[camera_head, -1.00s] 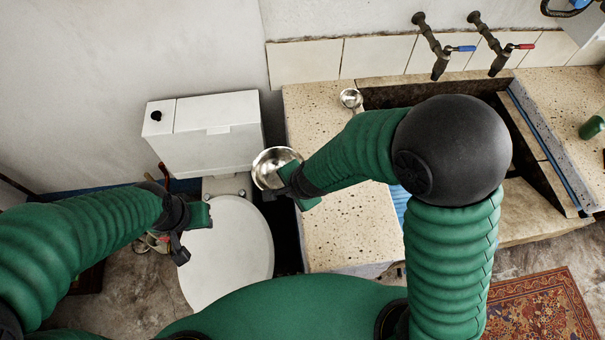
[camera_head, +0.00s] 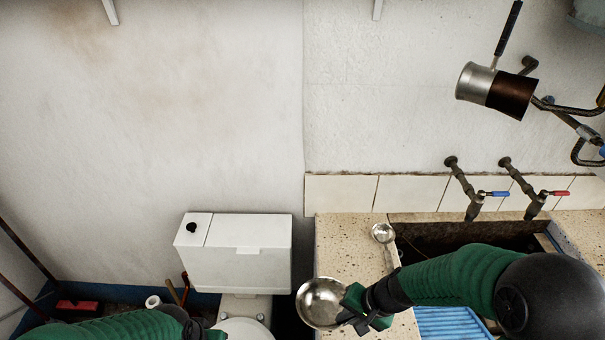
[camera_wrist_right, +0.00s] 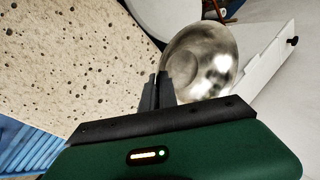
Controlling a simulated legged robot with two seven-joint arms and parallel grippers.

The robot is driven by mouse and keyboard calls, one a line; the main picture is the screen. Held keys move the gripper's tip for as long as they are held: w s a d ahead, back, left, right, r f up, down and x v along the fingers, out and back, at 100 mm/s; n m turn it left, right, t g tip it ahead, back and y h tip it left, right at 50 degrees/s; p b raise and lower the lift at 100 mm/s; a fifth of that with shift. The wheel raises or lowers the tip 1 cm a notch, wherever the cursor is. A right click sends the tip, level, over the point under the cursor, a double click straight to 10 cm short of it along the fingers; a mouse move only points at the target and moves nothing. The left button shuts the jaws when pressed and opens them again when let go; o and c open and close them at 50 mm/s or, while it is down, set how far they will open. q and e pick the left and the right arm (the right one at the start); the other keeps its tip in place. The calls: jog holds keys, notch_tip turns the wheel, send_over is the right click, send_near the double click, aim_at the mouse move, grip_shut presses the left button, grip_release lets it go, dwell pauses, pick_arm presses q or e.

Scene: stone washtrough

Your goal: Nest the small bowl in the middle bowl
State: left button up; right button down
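A shiny round metal bowl (camera_head: 320,303) is held out over the gap between the toilet and the stone counter. My right gripper (camera_head: 352,308) is at its right edge. In the right wrist view the fingers (camera_wrist_right: 158,85) are close together on the rim of the bowl (camera_wrist_right: 203,60), whose hollow inside shows. Its size name cannot be told, as no other bowl is clearly in view. My left gripper (camera_head: 205,331) is at the bottom edge by the toilet, mostly cut off, so its fingers do not show.
A metal ladle-like scoop (camera_head: 383,234) lies on the speckled counter (camera_head: 345,245). The trough with a blue ribbed board (camera_head: 450,322) is to the right, below two taps (camera_head: 475,205). A white toilet cistern (camera_head: 240,255) stands left. A pot (camera_head: 495,90) hangs on the wall.

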aim_at(315, 327)
jog(key=s+d+r+n+g, duration=0.2)
jog(key=d+n, duration=0.4)
jog(key=d, duration=0.4)
jog(key=a+m, duration=0.1)
jog(key=a, duration=0.2)
jog(key=w+a+f+m+t, duration=0.1)
jog(key=a+m, duration=0.1)
jog(key=a, duration=0.1)
jog(key=a+f+m, duration=0.1)
jog(key=a+m, duration=0.1)
jog(key=a, duration=0.1)
jog(key=shift+w+a+t, duration=0.25)
jog(key=shift+a+t, duration=0.05)
jog(key=a+m, duration=0.2)
jog(key=s+a+m+t+h, duration=0.1)
jog(key=a+m, duration=0.1)
jog(key=a, duration=0.1)
jog(key=a+m+t, duration=0.1)
jog(key=a+m, duration=0.1)
jog(key=a, duration=0.1)
jog(key=shift+s+a+f+m+h, duration=0.1)
jog(key=shift+s+f+m+h, duration=0.1)
jog(key=shift+f+m+h, duration=0.15)
jog(key=shift+s+a+m, duration=0.15)
jog(key=shift+a+m, duration=0.05)
jog(key=shift+m, duration=0.45)
